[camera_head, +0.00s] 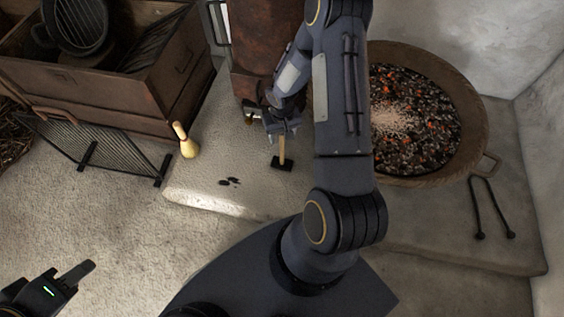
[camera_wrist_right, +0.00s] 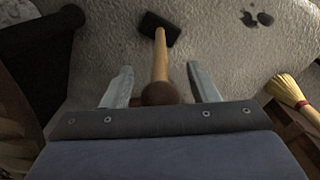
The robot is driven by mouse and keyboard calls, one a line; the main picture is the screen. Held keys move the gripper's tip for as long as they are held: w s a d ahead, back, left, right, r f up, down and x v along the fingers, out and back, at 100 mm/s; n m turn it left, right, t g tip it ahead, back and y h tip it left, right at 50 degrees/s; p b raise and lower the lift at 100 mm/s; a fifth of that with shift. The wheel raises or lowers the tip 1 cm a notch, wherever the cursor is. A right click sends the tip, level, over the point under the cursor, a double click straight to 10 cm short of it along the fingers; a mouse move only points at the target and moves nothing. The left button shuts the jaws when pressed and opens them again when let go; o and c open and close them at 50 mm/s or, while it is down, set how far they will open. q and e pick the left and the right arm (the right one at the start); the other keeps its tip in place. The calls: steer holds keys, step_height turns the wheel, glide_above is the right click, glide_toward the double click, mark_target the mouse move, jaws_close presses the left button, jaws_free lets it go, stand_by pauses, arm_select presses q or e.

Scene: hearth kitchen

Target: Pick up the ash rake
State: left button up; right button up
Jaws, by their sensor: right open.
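The ash rake (camera_head: 282,161) has a short wooden handle and a black block head, and it is on the pale hearth slab below the copper-brown container. In the right wrist view its handle (camera_wrist_right: 160,60) runs between the two fingers, with a round brown end close to the palm and the black head (camera_wrist_right: 160,27) beyond the fingertips. My right gripper (camera_head: 283,127) is open around the handle, with a gap on each side. My left gripper (camera_head: 68,279) is at the lower left of the head view, far from the rake; its jaw opening is unclear.
A yellow brush (camera_head: 187,142) stands left of the rake. Dark bits (camera_head: 229,182) lie on the slab (camera_head: 200,190). A bowl of embers (camera_head: 473,130) and black tongs (camera_head: 493,208) are right of my arm. A wooden crate (camera_head: 125,105) and wire screen (camera_head: 90,148) are left.

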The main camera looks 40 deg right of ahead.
steer(key=shift+c, duration=0.4)
steer(key=c, duration=0.9)
steer(key=shift+r, duration=0.1)
steer(key=shift+c, duration=0.2)
